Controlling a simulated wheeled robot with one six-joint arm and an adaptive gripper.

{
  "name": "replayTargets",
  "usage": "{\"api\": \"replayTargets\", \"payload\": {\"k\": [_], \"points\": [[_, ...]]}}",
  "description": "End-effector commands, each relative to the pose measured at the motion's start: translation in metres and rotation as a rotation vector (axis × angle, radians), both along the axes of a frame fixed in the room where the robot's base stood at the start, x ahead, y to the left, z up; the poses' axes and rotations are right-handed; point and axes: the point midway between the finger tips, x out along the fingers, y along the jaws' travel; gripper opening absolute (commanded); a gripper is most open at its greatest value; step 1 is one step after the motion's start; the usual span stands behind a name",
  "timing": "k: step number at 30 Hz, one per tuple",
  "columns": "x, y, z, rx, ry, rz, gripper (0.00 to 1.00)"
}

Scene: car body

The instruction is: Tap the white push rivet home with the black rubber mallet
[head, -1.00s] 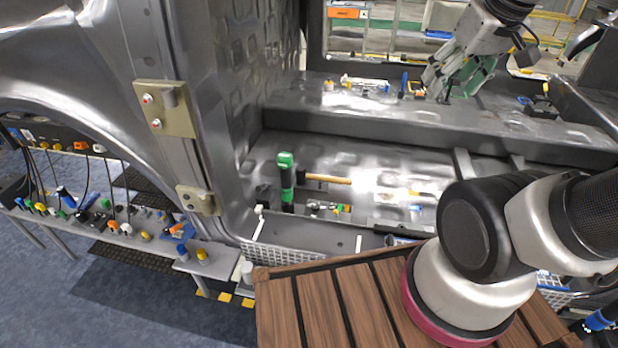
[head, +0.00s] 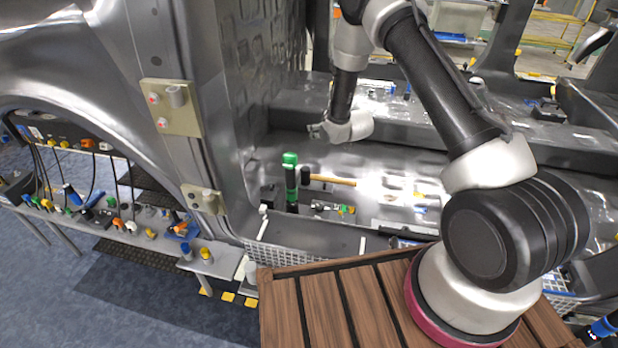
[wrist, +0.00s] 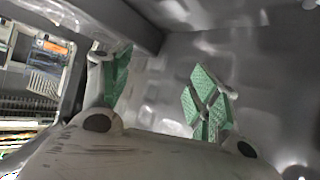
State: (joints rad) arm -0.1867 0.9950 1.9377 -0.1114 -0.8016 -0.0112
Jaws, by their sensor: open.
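A mallet with a black head and light wooden handle (head: 335,181) lies on the car floor in the head view, its head at the left beside a green-and-black upright tool. My gripper (wrist: 163,78) shows in the wrist view with its two green-padded fingers spread wide apart and nothing between them. In the head view the end of my arm hangs above the car floor, behind and above the mallet and apart from it; the fingers there are mostly hidden by the wrist. I cannot make out the white push rivet for certain in either view.
The green-and-black tool (head: 291,182) stands upright close to the mallet's head. Small parts (head: 332,208) lie in front of the handle. The door pillar (head: 205,120) rises at the left. A raised cross ledge (head: 400,122) runs behind the floor. A wooden slatted platform (head: 318,310) is in front.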

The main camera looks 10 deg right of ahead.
Motion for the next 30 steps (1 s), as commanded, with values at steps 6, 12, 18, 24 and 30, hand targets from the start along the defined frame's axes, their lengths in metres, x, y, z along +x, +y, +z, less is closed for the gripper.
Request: {"api": "replayTargets", "payload": {"k": [6,12,18,24,30], "points": [[-0.026,0.027,-0.123,0.051,-0.088,0.059,0.61],[-0.049,0.036,-0.170,0.083,-0.140,0.081,0.61],[-0.038,0.042,-0.182,0.088,-0.152,0.084,0.61],[-0.014,0.050,-0.190,0.088,-0.151,0.083,0.61],[0.012,0.058,-0.200,0.088,-0.150,0.083,0.61]]}}
